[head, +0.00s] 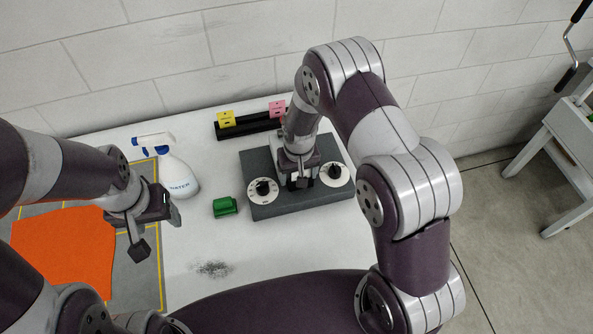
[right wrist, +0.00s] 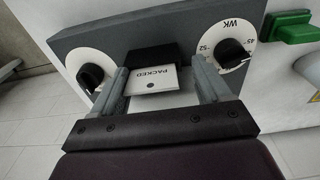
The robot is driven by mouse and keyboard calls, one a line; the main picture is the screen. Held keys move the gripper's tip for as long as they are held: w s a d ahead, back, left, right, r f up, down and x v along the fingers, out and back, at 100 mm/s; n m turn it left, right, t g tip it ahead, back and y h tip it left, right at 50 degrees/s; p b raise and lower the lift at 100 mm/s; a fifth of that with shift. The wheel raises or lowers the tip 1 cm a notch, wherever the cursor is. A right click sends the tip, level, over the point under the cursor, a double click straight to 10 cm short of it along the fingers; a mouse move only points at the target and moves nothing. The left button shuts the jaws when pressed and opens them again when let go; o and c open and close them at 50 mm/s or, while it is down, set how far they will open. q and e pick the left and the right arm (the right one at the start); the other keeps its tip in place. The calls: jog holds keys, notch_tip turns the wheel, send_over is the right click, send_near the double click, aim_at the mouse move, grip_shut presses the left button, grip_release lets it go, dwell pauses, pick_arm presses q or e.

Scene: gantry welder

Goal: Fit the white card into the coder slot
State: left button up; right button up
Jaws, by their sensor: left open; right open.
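The grey coder box (head: 290,203) lies on the white table with a white dial and black knob at each side. My right gripper (head: 300,180) is over the middle of the box, between the dials. In the right wrist view its open fingers (right wrist: 160,70) stand on either side of a white card (right wrist: 158,82) marked PACKED. The card is close to a black block (right wrist: 152,56) on the box; I cannot tell whether it sits in a slot. In the head view the gripper hides most of this area. My left gripper (head: 157,232) is open and empty above the table's left side.
A black rack (head: 236,131) with a yellow block (head: 226,118) and a pink block (head: 277,109) stands behind. A white spray bottle (head: 178,178), a green object (head: 225,207) and an orange cloth (head: 65,250) lie to the left. The table's front middle is clear apart from a dark smudge.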

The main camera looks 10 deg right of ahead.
jog(key=shift+s+d+f, duration=0.2)
jog(key=shift+s+f, duration=0.55)
jog(key=shift+f, duration=0.05)
jog(key=r, duration=0.1)
jog(key=w+r, duration=0.1)
jog(key=r, duration=0.1)
jog(key=w+r+b, duration=0.1)
jog(key=r, duration=0.1)
jog(key=shift+d, duration=0.2)
notch_tip(320, 180, up, 8)
jog(key=s+a+b, duration=0.1)
jog(key=s, duration=0.1)
pick_arm(q)
notch_tip(320, 180, down, 6)
jog(key=w+b, duration=0.2)
jog(key=shift+d+b, duration=0.4)
pick_arm(e)
jog(key=s+d, duration=0.7)
jog(key=s, duration=0.5)
jog(key=shift+r+t, duration=0.4)
jog(key=shift+r, duration=0.05)
pick_arm(q)
jog(key=shift+s, duration=0.1)
pick_arm(e)
jog(key=shift+s, duration=0.1)
